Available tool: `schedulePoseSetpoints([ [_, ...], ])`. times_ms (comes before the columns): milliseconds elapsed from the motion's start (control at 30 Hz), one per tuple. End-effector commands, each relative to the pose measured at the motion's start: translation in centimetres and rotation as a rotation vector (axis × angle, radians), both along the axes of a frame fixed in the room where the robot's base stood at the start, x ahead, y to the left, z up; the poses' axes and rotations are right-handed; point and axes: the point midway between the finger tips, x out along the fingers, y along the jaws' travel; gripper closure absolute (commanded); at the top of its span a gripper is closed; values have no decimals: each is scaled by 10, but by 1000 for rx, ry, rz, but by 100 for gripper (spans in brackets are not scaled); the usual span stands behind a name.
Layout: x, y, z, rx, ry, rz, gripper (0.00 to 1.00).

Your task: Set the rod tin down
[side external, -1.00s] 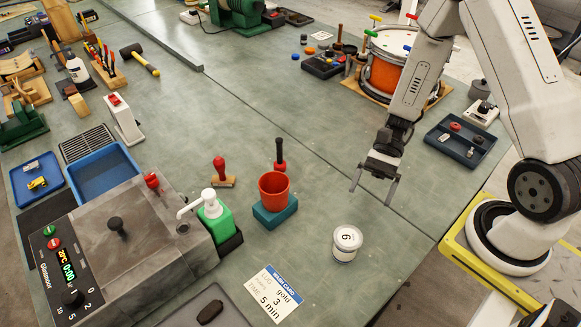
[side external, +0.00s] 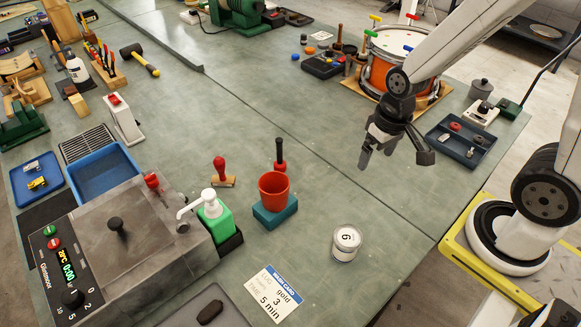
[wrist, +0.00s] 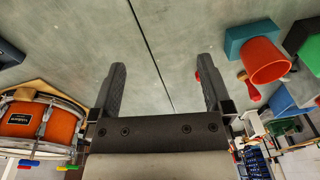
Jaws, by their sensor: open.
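A small white tin (side external: 346,243) with a dark "6" on its lid stands upright on the bench in the side view, right of the red cup; whether it is the rod tin I cannot tell. My gripper (side external: 378,158) is above the bench, up and to the right of the tin, and apart from it. In the wrist view my gripper (wrist: 162,85) has its two fingers spread, with only bare bench between them. The tin does not show in the wrist view.
A red cup (side external: 273,186) sits on a teal block (side external: 274,214), left of the tin. A green soap bottle (side external: 211,219) and wash card (side external: 274,293) are nearby. An orange drum (side external: 384,72) and blue-grey tray (side external: 459,142) stand behind. The bench (side external: 330,195) between cup and gripper is clear.

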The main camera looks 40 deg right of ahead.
Motion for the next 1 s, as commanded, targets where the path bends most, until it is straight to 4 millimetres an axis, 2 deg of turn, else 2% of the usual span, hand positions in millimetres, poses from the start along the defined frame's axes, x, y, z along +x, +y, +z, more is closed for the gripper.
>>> schedulePoseSetpoints([
  [100,6,4,11,-34,-91,77,0],
  [233,9,6,17,-51,-138,120,0],
  [1000,9,6,18,-53,-146,126,0],
])
